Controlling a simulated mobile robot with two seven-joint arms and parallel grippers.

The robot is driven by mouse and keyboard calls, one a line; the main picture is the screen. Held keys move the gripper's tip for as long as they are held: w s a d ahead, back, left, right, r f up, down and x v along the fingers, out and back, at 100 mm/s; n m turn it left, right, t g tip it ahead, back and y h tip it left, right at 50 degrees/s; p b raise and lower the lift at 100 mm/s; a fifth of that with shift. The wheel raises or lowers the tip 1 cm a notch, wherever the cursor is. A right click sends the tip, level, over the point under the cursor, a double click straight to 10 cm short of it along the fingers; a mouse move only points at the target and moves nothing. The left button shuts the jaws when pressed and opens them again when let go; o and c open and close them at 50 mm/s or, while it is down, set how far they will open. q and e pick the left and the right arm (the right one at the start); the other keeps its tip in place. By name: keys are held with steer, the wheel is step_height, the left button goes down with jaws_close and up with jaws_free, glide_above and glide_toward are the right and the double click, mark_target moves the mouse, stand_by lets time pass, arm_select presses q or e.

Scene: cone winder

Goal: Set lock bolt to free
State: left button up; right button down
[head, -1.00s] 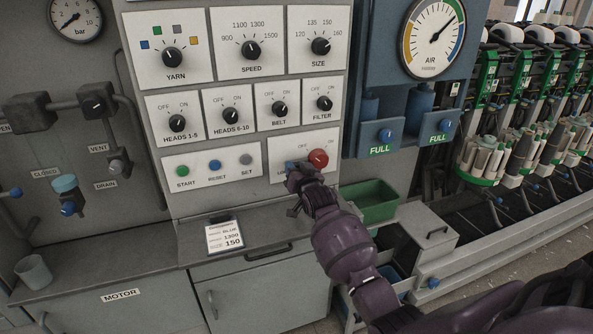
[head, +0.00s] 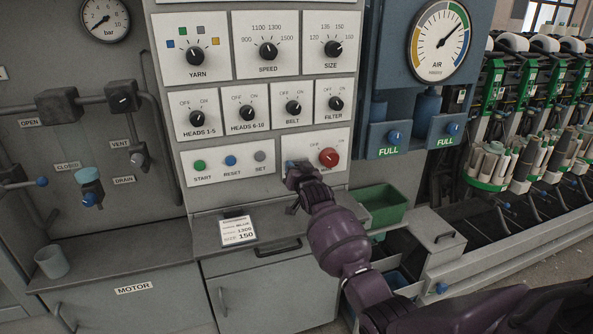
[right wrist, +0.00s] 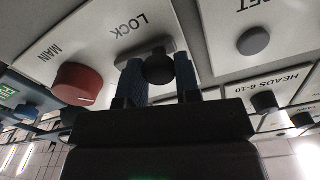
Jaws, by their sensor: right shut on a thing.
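The lock bolt (right wrist: 159,69) has a dark round knob on a small grey plate below the word LOCK on the white panel (right wrist: 102,40). In the right wrist view my right gripper (right wrist: 160,80) has its two blue fingers on either side of the knob, shut on it. In the head view my right gripper (head: 293,168) reaches the left part of the panel with the red MAIN switch (head: 328,157). It hides the bolt and most of its label there. My left gripper is out of view.
The START, RESET and SET buttons (head: 231,161) are just left of the gripper. Rotary knobs (head: 247,113) sit above it. A green bin (head: 382,204) stands below right. A card (head: 238,231) lies on the ledge below. A grey cup (head: 52,262) stands far left.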

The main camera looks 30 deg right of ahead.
steer(key=c, duration=0.8)
jaws_free()
steer(key=shift+w+a, duration=0.1)
steer(key=shift+a, duration=0.25)
steer(key=shift+d, duration=0.1)
steer(key=v, duration=1.1)
steer(key=shift+d, duration=0.1)
steer(key=shift+w, duration=0.1)
